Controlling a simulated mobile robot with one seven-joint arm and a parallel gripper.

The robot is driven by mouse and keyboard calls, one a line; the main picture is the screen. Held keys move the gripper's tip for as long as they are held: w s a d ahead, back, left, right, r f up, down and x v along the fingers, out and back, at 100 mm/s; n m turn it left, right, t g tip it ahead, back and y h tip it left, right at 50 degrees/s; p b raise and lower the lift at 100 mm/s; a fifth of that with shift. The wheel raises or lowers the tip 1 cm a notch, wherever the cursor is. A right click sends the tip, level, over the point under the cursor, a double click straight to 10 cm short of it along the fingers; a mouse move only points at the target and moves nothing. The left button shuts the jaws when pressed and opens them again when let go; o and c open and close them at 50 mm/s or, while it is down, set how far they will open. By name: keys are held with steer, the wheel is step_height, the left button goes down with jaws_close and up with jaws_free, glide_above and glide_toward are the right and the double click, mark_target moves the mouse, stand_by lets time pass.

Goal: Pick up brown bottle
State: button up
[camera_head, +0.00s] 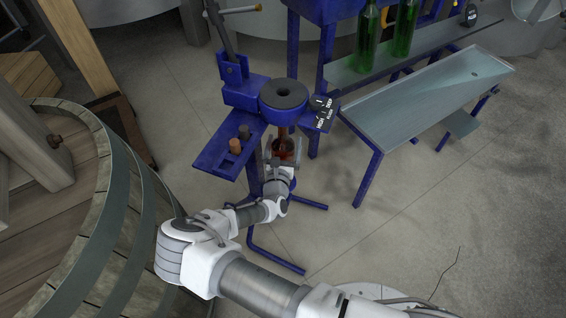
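The brown bottle (283,146) stands upright under the round head of the blue corking machine (240,95). Its neck goes up towards the head, and its lower part is hidden behind my gripper. My gripper (282,155) is at the bottle, with one finger on each side of its body. The fingers are apart with the bottle between them. I cannot tell whether they press on the glass or leave a small gap.
A blue side shelf (229,152) with two corks is left of the bottle. Green bottles (386,30) stand on a rack at the back right, by a metal-topped table (428,95). A large wooden barrel (70,215) fills the left.

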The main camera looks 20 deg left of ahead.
jaws_close()
steer(key=shift+r, duration=0.15)
stand_by(0.4)
steer(key=shift+r, duration=0.15)
